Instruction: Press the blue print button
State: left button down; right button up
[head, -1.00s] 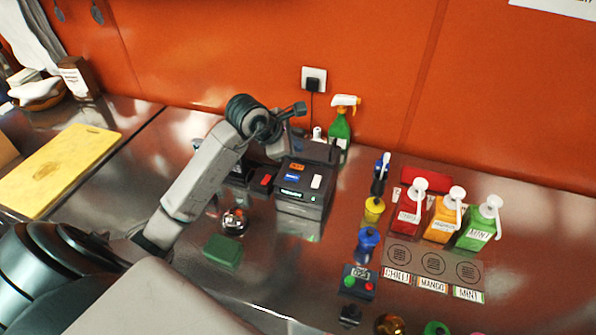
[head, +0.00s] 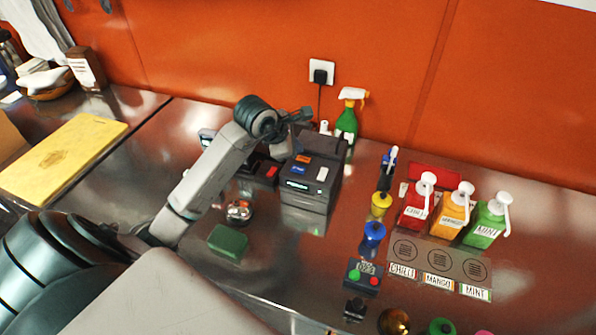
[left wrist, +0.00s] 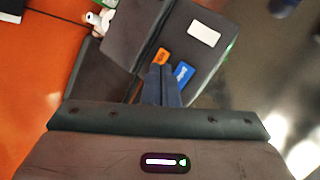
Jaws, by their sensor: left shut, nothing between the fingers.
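The blue print button (head: 298,168) is on top of a dark box-shaped printer (head: 305,192), beside an orange button (head: 303,158) and a white button (head: 322,174). My left gripper (head: 304,115) is above the printer's back part, apart from the button in the head view. In the left wrist view the shut, empty fingertips (left wrist: 162,70) appear just left of the blue button (left wrist: 184,73) and below the orange button (left wrist: 161,57). Their height above the printer is hard to tell. My right gripper is not in view.
A dark device with a red button (head: 272,171) stands left of the printer. A green spray bottle (head: 347,121) is behind it. Sauce pump bottles (head: 417,203) stand to the right. A green block (head: 228,243) lies in front. The orange wall (head: 230,50) is close behind.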

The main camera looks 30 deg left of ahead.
aim_at(296, 170)
pick_arm(q)
notch_tip(296, 170, down, 5)
jog(key=b, duration=0.3)
jog(key=shift+r, duration=0.2)
jog(key=shift+f, duration=0.1)
dwell(1.0)
dwell(0.6)
jog(key=shift+f+b, duration=0.4)
jog(key=shift+b, duration=0.3)
